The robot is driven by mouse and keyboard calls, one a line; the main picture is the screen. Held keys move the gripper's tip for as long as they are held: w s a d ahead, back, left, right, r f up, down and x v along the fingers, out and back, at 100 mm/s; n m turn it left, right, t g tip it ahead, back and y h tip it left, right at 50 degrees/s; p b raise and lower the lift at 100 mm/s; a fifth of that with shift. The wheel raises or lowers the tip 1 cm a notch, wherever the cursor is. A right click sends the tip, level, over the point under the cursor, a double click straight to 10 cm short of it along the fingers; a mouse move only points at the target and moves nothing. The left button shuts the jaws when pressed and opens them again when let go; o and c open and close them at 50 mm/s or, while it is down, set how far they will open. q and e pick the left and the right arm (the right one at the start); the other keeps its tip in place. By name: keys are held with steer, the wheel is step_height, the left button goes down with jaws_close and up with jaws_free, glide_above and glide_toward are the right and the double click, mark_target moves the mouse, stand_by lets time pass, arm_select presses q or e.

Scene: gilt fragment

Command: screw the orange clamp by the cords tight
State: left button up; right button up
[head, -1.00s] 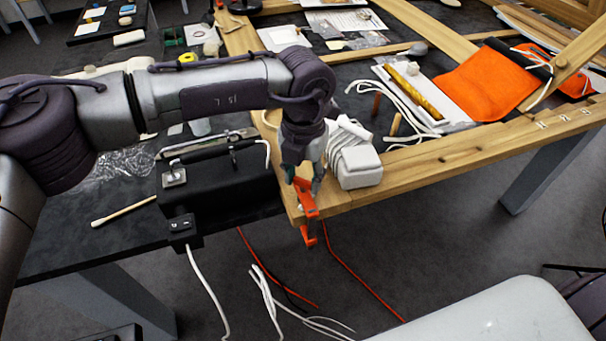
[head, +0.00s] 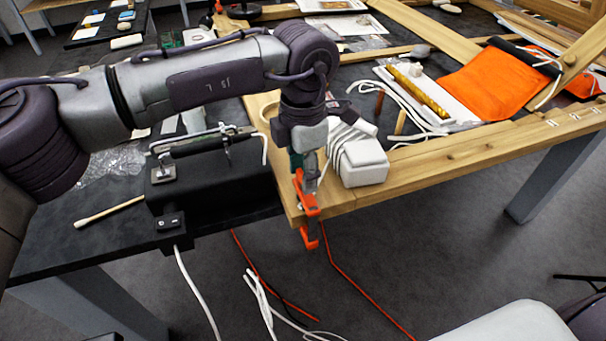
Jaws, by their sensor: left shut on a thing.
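The orange clamp (head: 309,236) sits at the front left corner of the wooden frame (head: 440,157), its lower part hanging below the frame's edge. My left gripper (head: 308,190) comes down from above and is shut on the top of the clamp. The fingers partly hide the clamp's upper part, so I cannot tell how tight its screw is. Red cords (head: 345,270) and white cords (head: 262,298) hang below and in front of it. My right gripper is not in view.
A white block wrapped in cord (head: 362,163) stands on the frame just right of my left gripper. A black box (head: 215,178) with a metal bar is close on the left. Orange cloth (head: 490,82) lies at the back right. Open floor shows in front.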

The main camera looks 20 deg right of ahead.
arm_select(q)
steer(key=shift+m, duration=0.6)
steer(key=o, duration=1.1)
steer(key=shift+o, duration=0.2)
step_height(320, 180, up, 12)
